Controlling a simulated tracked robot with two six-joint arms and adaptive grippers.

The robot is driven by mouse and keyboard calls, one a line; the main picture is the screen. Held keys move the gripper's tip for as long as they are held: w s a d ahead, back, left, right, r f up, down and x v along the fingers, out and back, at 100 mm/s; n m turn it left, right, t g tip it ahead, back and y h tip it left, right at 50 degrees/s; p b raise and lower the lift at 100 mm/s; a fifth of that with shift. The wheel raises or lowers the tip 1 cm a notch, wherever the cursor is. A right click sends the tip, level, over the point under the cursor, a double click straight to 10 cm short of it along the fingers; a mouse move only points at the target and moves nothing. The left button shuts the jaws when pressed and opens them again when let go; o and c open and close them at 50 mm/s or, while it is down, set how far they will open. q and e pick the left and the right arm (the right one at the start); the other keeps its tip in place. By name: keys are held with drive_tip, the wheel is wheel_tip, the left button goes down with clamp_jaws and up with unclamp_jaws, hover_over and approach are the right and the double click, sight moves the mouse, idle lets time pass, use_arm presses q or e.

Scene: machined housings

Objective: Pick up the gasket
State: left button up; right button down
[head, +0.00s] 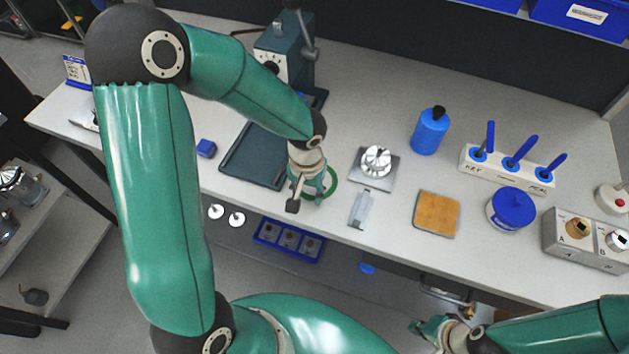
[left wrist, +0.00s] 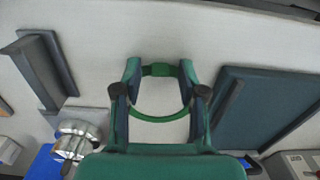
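The gasket is a thin green ring (head: 333,182) near the front edge of the bench, between the dark tray and the metal plate. My left gripper (head: 306,200) is low over the bench at the gasket and hides part of it in the head view. In the left wrist view the ring (left wrist: 160,118) shows between the two spread fingers (left wrist: 160,82). Its sides run close to the fingertips; I cannot tell whether they touch. My right gripper (head: 436,328) is at the bottom of the head view, in front of the bench, apart from everything; its fingers are small there.
A dark tray (head: 240,165) lies left of my left gripper. A metal plate with a round silver part (head: 376,160), a small metal strip (head: 361,208) and a brown pad (head: 437,214) lie to the right. A blue bottle (head: 430,131) and blue-lidded tub (head: 511,208) stand further right.

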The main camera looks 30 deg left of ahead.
use_arm(q)
clamp_jaws()
drive_tip(key=shift+r, duration=0.1)
